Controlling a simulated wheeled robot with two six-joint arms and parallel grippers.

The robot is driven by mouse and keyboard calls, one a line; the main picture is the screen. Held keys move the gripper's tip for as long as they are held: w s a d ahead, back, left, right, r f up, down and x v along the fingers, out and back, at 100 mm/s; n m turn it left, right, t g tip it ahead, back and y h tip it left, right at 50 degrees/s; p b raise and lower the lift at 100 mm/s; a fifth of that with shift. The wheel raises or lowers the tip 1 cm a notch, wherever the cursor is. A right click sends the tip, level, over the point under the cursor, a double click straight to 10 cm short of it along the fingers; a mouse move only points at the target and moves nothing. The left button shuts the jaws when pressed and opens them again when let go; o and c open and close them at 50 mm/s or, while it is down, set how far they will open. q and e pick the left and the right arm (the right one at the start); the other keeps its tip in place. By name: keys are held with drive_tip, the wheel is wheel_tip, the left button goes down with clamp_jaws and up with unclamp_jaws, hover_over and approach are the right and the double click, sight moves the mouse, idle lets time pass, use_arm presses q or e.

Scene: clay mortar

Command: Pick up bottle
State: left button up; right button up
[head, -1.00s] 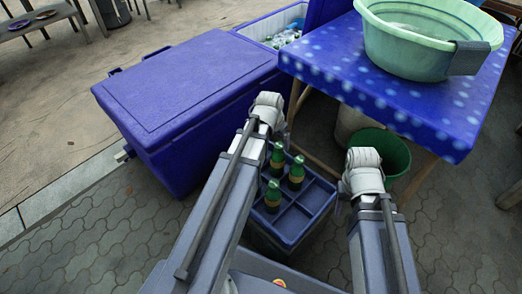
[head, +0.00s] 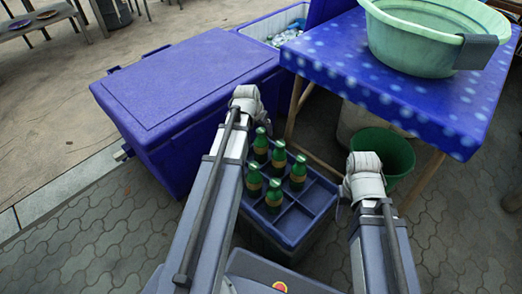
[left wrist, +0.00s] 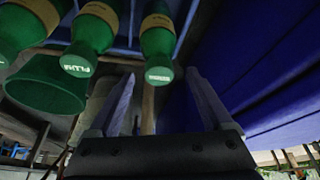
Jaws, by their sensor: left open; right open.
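Several green bottles with tan labels stand upright in a blue divided crate (head: 318,205), among them a front bottle (head: 274,196) and a right bottle (head: 298,173). In the head view my left arm ends just left of and beyond the bottles; its jaws are hidden there. In the left wrist view my left gripper (left wrist: 163,105) is open with nothing between its fingers. That view looks inverted, with bottle necks, such as one bottle (left wrist: 157,45), pointing down near the fingers, apart from them. My right arm ends right of the crate; its jaws are hidden.
A large blue cooler (head: 185,90) stands close on the left, beside my left arm. A blue spotted table (head: 390,85) bears a pale green basin (head: 410,45). A dark green bucket (head: 382,150) stands under the table's edge, behind my right wrist.

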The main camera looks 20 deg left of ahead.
sight(260, 142)
use_arm(q)
drive_tip(key=shift+b+x, duration=2.45)
drive_tip(key=shift+x, duration=0.2)
drive_tip(key=shift+s, duration=0.1)
drive_tip(key=shift+c, duration=0.3)
drive_tip(key=shift+d, duration=0.1)
clamp_jaws()
